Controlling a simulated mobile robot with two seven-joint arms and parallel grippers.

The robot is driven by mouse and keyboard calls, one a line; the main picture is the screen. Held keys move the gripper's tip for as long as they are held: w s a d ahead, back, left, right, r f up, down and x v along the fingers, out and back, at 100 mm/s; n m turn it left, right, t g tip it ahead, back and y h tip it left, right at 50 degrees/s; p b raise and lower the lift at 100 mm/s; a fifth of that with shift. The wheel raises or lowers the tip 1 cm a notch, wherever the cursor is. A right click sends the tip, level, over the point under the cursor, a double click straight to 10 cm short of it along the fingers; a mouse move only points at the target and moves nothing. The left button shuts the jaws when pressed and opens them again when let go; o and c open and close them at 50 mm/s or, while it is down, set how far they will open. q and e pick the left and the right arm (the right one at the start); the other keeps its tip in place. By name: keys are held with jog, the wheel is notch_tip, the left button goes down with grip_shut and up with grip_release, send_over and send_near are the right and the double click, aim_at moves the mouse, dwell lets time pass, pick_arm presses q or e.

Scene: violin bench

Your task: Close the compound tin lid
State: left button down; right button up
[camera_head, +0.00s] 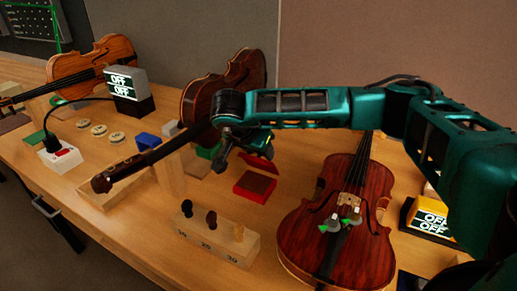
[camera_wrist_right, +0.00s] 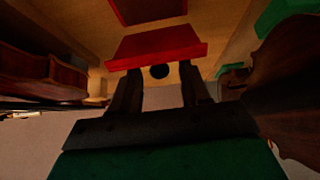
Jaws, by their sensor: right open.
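The red compound tin (camera_head: 255,187) stands on the bench in the middle of the head view. Its red lid (camera_head: 259,163) is raised at the back of the tin, tilted open. The lid also shows in the right wrist view (camera_wrist_right: 158,45), with part of the tin (camera_wrist_right: 150,10) beyond it. My right gripper (camera_wrist_right: 159,70) is open, its two dark fingers pointing at the lid's edge with nothing between them; I cannot tell whether they touch it. In the head view the right hand is just behind and left of the lid. My left gripper is not in view.
A red-brown violin (camera_head: 340,215) lies right of the tin. A wooden peg block (camera_head: 217,238) stands in front. A dark violin (camera_head: 232,85) is behind, its neck reaching left. Another violin (camera_head: 95,62) lies at the far left. Some bare bench lies between tin and block.

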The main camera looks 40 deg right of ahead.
jog(key=v, duration=1.3)
jog(key=shift+d, duration=0.1)
jog(key=shift+c, duration=0.4)
